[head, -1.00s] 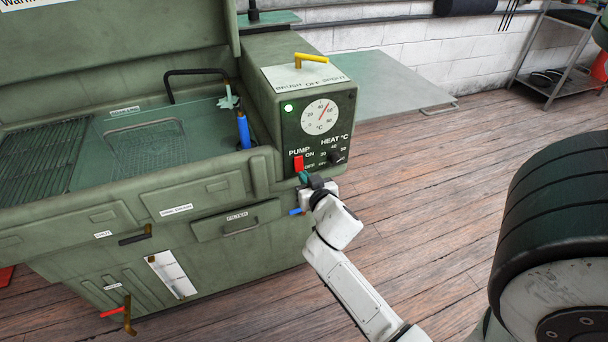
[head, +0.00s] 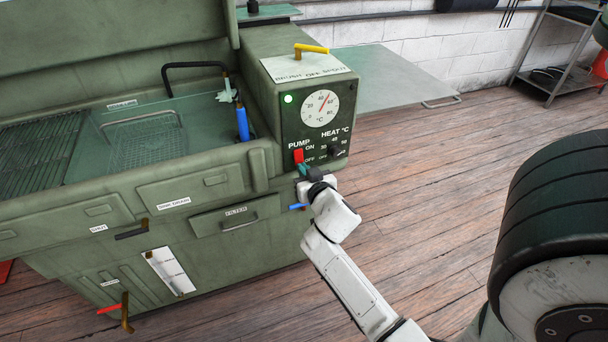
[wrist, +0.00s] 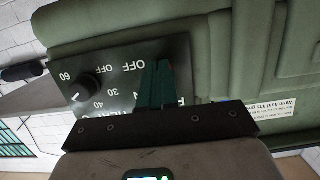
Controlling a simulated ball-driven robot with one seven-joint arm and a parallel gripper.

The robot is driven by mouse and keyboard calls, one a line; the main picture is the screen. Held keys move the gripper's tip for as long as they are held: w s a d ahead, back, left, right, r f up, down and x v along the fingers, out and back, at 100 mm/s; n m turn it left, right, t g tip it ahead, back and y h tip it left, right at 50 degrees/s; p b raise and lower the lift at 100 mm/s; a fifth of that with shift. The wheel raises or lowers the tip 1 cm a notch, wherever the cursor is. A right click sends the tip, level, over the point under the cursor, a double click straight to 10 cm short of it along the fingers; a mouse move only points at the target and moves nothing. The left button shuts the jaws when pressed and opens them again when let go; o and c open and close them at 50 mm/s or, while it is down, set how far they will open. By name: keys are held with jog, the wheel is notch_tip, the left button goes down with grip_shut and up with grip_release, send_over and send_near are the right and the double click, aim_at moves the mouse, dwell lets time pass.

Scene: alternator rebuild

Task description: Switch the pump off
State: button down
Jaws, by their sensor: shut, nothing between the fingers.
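The red pump switch (head: 299,156) sits beside the ON and OFF lettering on the dark control panel (head: 345,92) of the green washing cabinet. Its handle looks raised toward ON. A green lamp (head: 289,99) glows on the panel. My gripper (head: 304,171), with teal fingers, is shut and empty just below the switch. I cannot tell whether the fingertips touch it. In the wrist view the panel appears upside down, and the shut fingers (wrist: 157,85) cover most of the switch area.
The black heat knob (head: 335,151) is right of the switch. A blue handle (head: 299,206) juts out below my gripper. A yellow spout lever (head: 311,49) is on top of the control box. A large black wheel-like body of mine fills the right edge. Wooden floor lies open between.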

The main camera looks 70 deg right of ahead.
jog(key=shift+f+t+h+b, duration=0.3)
jog(key=shift+f+t+b, duration=0.1)
jog(key=shift+b, duration=1.9)
jog(key=h+b, duration=0.1)
jog(key=b, duration=0.4)
jog(key=f+t+h+b, duration=0.1)
jog(key=b, duration=0.5)
jog(key=shift+w+d+f+t, duration=0.1)
jog(key=shift+w+d+t, duration=0.1)
jog(key=shift+d+t, duration=0.1)
jog(key=shift+b, duration=0.55)
jog(key=shift+r+p, duration=0.3)
jog(key=shift+p, duration=0.1)
